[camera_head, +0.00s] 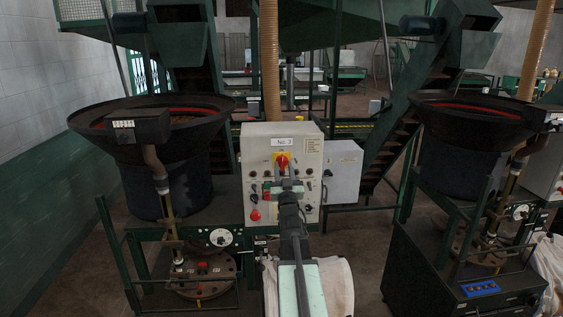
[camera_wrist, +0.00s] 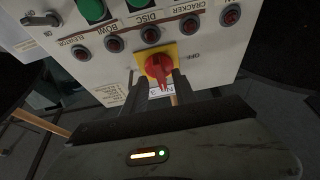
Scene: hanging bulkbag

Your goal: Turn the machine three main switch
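The main switch is a red rotary knob on a yellow square plate (camera_head: 283,162), on a light panel labelled "No. 3" (camera_head: 310,165). The wrist view, which is turned upside down, shows the red knob (camera_wrist: 158,67) close up, with its handle pointing down the picture. My gripper (camera_head: 285,186) is in front of the panel, just below the switch in the head view. In the wrist view my gripper (camera_wrist: 157,78) is open, one dark finger on each side of the knob's handle, with gaps visible. I cannot tell whether the fingertips reach past the handle.
Several small red and green buttons line the panel, including a green button (camera_wrist: 91,10). A grey box (camera_head: 343,171) sits right of the panel. Large dark bowl machines stand left (camera_head: 165,140) and right (camera_head: 470,125). A beige hose (camera_head: 270,60) hangs behind the panel.

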